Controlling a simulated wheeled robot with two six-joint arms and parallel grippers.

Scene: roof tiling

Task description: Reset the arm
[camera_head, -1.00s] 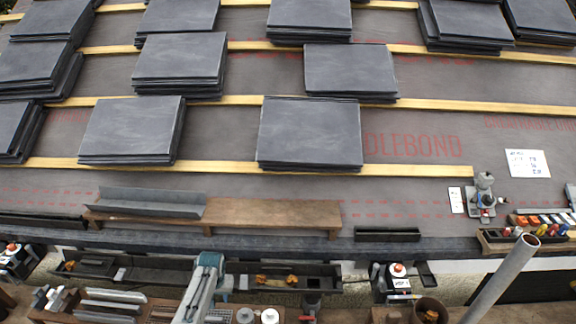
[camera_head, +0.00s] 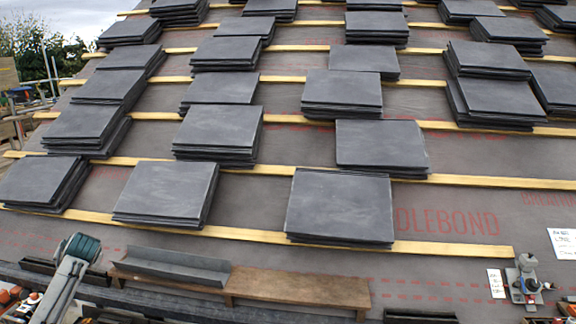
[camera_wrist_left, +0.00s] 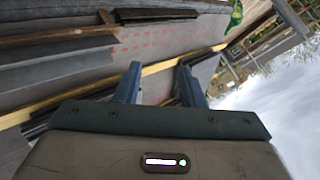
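In the left wrist view my left gripper (camera_wrist_left: 160,84) has its two blue-grey fingers spread apart with nothing between them. Beyond the fingers are the grey roof underlay, a batten and dark slates, seen at a slant. In the head view part of my left arm rises from the lower left corner, in front of the roof's lower edge; the fingers cannot be made out there. My right gripper is not in view.
Slate stacks (camera_head: 340,205) stand in rows along the wooden battens (camera_head: 456,249). A brown plank bench (camera_head: 300,288) with a grey metal channel (camera_head: 175,268) is at the lower edge. A small device (camera_head: 525,280) and white cards (camera_head: 497,284) are at right. Bare underlay lies between.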

